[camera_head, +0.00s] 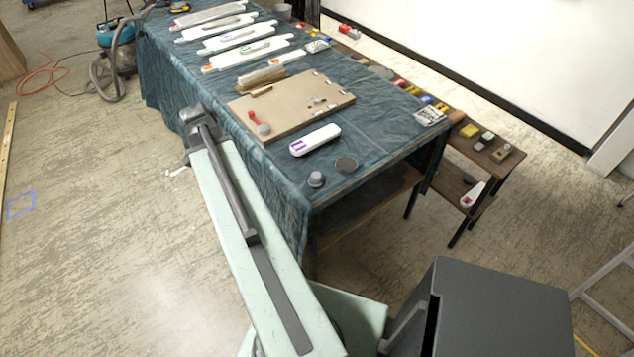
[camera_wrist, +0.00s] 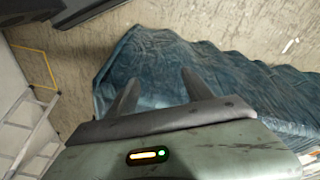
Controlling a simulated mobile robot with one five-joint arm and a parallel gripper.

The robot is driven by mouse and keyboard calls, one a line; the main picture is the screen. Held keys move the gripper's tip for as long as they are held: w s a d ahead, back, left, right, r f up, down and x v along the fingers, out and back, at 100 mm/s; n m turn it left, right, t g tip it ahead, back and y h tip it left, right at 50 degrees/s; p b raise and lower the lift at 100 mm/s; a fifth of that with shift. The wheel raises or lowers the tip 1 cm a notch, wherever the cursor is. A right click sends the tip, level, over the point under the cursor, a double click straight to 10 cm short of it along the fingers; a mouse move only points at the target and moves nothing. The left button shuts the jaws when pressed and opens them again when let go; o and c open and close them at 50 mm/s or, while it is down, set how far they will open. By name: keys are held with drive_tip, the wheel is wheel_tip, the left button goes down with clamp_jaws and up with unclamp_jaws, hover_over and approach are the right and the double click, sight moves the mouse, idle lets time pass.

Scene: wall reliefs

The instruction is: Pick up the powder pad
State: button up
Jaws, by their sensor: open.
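A flat dark grey round pad (camera_head: 346,164) lies on the blue cloth near the table's front corner. A grey round piece with a raised top (camera_head: 316,179) sits just left of it. I cannot tell for sure which is the powder pad. My gripper (camera_wrist: 160,88) is open, with nothing between its fingers; blue cloth shows beyond them. In the head view the arm's end (camera_head: 192,120) is at the table's left long edge, well apart from both round pieces. Neither piece can be made out in the wrist view.
The blue-draped table (camera_head: 385,135) also holds a white and purple case (camera_head: 315,139), a brown board (camera_head: 290,105) with small parts, and several white trays (camera_head: 245,53) farther back. A low wooden shelf (camera_head: 480,150) stands on the right. The floor at left is mostly clear.

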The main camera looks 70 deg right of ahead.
drive_tip(key=s+d+f+m+g, duration=0.1)
drive_tip(key=s+d+m, duration=0.6)
drive_tip(key=s+d, duration=0.45)
drive_tip(key=m+b, duration=0.1)
drive_tip(key=m, duration=0.2)
approach(316, 175)
drive_tip(key=x, duration=0.2)
drive_tip(key=b+x, duration=0.8)
drive_tip(key=shift+w, duration=0.15)
drive_tip(key=shift+r+g, duration=0.25)
drive_tip(key=shift+g, duration=0.05)
clamp_jaws()
wheel_tip(316, 175, up, 10)
drive_tip(key=p, duration=1)
